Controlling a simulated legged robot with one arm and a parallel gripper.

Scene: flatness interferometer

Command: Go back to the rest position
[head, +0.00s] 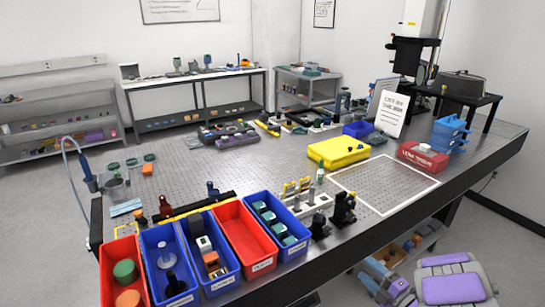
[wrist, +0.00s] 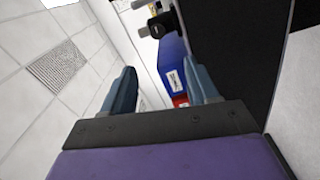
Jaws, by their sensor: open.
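My gripper (wrist: 157,75) shows in the wrist view with its two blue-grey fingers spread well apart. The gap between them is empty. Behind the gap, a blue bin (wrist: 172,66) and part of a red bin (wrist: 180,100) show, apart from the fingers. The dark table side (wrist: 235,55) fills the right of that view, which is tilted. In the head view, purple and grey parts of my arm (head: 450,287) are low at the bottom right, in front of the table's near edge and below its top.
The perforated table top (head: 255,160) carries a row of red and blue bins (head: 245,235) along its near edge. A yellow tray (head: 338,151), a white-outlined area (head: 385,185) and a red box (head: 423,157) lie farther right. Open floor (head: 40,230) is at the left.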

